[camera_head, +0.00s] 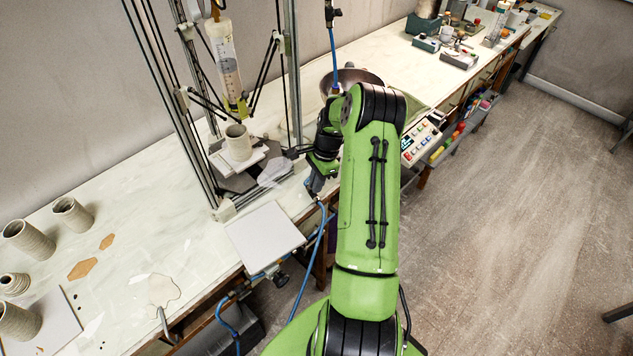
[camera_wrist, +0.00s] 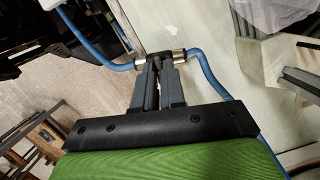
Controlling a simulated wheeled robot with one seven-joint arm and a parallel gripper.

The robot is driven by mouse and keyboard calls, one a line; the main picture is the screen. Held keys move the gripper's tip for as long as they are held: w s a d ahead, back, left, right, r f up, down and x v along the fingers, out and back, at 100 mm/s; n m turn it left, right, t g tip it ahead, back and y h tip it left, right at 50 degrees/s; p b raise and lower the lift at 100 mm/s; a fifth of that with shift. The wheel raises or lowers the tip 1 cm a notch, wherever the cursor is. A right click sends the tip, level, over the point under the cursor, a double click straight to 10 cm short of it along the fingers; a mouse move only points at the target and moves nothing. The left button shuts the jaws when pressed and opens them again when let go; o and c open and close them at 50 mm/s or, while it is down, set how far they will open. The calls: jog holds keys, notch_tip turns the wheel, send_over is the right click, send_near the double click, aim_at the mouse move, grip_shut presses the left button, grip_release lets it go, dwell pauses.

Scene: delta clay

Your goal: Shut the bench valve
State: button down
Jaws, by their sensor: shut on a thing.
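The bench valve (camera_wrist: 178,56) shows in the wrist view as a small inline body with metal ends, with a blue hose running off to the left and right. My gripper (camera_wrist: 161,66) is shut on it. The two grey fingers sit close together on its middle and hide most of the handle, so I cannot tell how the handle is turned. In the head view my gripper (camera_head: 315,186) is low at the bench's front edge, where a blue hose (camera_head: 319,235) hangs down. My green arm covers the area to the right.
A clay printer with a syringe (camera_head: 227,65) and a clay cup (camera_head: 238,142) stands just left of my gripper. A white square plate (camera_head: 264,237) lies at the bench edge. A metal bowl (camera_head: 357,78) and a button panel (camera_head: 421,140) are nearby.

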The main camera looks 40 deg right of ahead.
jog(key=c, duration=1.2)
grip_release()
jog(key=v, duration=1.5)
jog(key=shift+r, duration=0.4)
